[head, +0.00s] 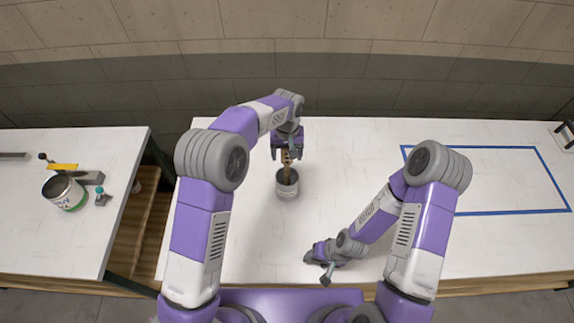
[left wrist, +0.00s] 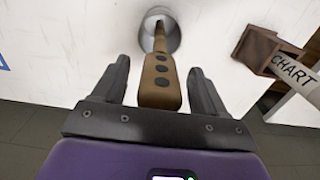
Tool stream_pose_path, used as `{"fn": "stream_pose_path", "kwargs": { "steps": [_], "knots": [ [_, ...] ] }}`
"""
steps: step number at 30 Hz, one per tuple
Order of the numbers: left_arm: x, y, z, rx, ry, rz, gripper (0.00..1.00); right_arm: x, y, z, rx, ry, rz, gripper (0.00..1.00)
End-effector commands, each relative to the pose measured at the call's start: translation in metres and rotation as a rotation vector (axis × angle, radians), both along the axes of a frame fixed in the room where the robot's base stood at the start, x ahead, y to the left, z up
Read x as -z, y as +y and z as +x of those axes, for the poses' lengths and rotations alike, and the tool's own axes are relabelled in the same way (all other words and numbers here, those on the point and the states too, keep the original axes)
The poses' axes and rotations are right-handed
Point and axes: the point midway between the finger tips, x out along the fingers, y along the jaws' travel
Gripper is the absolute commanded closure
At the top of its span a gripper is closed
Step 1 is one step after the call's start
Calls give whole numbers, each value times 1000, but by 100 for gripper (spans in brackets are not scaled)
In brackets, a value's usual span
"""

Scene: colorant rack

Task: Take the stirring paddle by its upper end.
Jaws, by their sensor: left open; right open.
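The stirring paddle (head: 286,165) is a flat brown wooden stick standing in a small grey metal can (head: 288,190) on the white table. In the left wrist view the paddle (left wrist: 159,78) shows several dark round holes or spots in its upper end, and the can (left wrist: 169,37) is beyond it. My left gripper (head: 287,154) is above the can at the paddle's upper end. In the left wrist view the open fingers (left wrist: 160,85) stand on either side of the paddle, with gaps on both sides. My right gripper (head: 324,270) is low over the table's front, apart from the can.
A paint tin (head: 64,193), a yellow-topped item (head: 62,167) and small tools lie on the left table. A blue taped rectangle (head: 485,148) marks the right of the main table. In the left wrist view a brown block (left wrist: 257,46) and a roll marked CHART (left wrist: 293,72) are at the right.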

Motion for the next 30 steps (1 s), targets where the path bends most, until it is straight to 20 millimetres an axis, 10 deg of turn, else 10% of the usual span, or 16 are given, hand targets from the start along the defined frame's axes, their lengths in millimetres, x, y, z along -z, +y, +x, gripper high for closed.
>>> {"fn": "stream_pose_path", "kwargs": {
  "steps": [6, 20, 30],
  "knots": [
    [0, 0, 0, 0, 0, 0, 31, 0, 0, 0, 0, 0, 0, 43],
    [0, 0, 0, 0, 0, 0, 100, 0, 0, 0, 0, 0, 0, 43],
    [-5, 0, 1, 0, -2, -1, 100, 1, 0, 0, 0, 0, 0, 43]
  ]
}}
